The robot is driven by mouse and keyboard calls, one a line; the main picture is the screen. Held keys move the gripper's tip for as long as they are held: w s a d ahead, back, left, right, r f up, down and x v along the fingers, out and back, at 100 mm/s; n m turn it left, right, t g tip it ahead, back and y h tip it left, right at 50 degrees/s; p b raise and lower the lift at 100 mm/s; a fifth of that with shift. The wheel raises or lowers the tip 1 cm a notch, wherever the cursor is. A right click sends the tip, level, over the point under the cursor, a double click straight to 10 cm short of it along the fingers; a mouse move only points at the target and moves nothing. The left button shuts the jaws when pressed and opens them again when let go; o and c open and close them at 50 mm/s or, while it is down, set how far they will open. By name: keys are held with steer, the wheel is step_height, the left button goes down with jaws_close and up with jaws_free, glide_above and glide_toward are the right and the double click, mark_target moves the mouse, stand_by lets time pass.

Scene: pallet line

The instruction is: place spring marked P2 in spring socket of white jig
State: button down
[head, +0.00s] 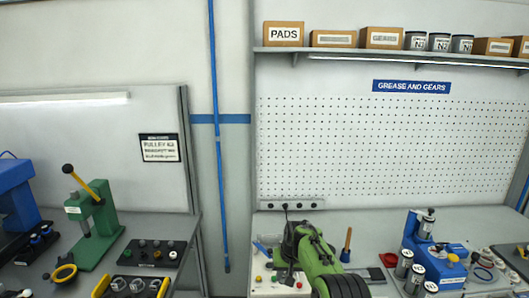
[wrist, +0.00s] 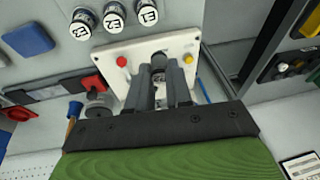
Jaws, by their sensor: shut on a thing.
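The white jig (head: 264,288) stands on the bench at the bottom centre of the head view. In the wrist view the white jig (wrist: 112,50) is a pale plate with a red knob at its left and a yellow knob at its right. My gripper (wrist: 160,70) points down over the middle of the jig, its fingers shut on a dark grey round thing (wrist: 158,58), which looks like the spring. Its P2 mark cannot be read. The fingers hide the spring socket, and I cannot tell whether the spring touches the jig.
Several marked canisters (wrist: 114,16) stand beyond the jig. A blue press (head: 440,262) and canisters (head: 404,263) are on the bench at right. A green press (head: 96,225) stands on the left bench. A gap separates the two benches.

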steer(key=s+d+f+b, duration=0.2)
steer(key=s+d+f, duration=0.2)
steer(key=s, duration=0.5)
steer(key=s+d+f+b, duration=0.3)
steer(key=s+d+f, duration=0.2)
steer(key=s+f, duration=0.2)
steer(key=shift+s, duration=1.1)
